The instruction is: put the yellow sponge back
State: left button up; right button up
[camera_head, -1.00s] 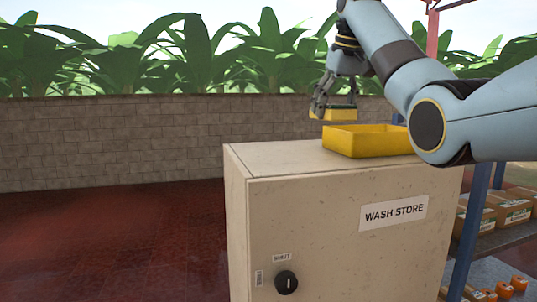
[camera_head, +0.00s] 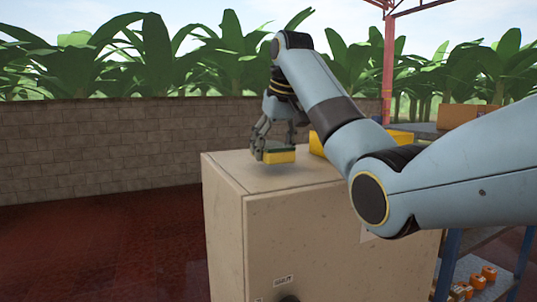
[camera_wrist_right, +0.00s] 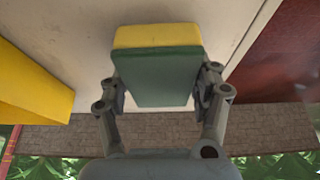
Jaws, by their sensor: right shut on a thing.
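The yellow sponge (camera_head: 280,158) has a green layer on its upper side. My right gripper (camera_head: 275,151) is shut on it, with fingers on both sides. It is over the far left part of the top of a beige cabinet (camera_head: 230,165); I cannot tell whether it touches the top. In the right wrist view the sponge (camera_wrist_right: 157,36) sits between the fingers of the gripper (camera_wrist_right: 160,88), green side toward the camera. A yellow tray (camera_head: 317,146) stands on the cabinet top to the right, partly behind my arm. My left gripper is not in view.
The tray (camera_wrist_right: 32,85) also shows at the left in the right wrist view. Bare cabinet top lies around the sponge. A block wall (camera_head: 100,155) runs behind. A shelf with orange items (camera_head: 470,285) stands at the right.

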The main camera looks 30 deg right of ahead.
jog(key=x, duration=0.2)
jog(key=shift+w+d+f, duration=0.1)
jog(key=shift+d+f, duration=0.05)
jog(key=shift+f, duration=0.25)
jog(key=shift+s+r, duration=0.15)
jog(key=shift+s, duration=0.2)
jog(key=o, duration=0.8)
jog(key=shift+o, duration=1.2)
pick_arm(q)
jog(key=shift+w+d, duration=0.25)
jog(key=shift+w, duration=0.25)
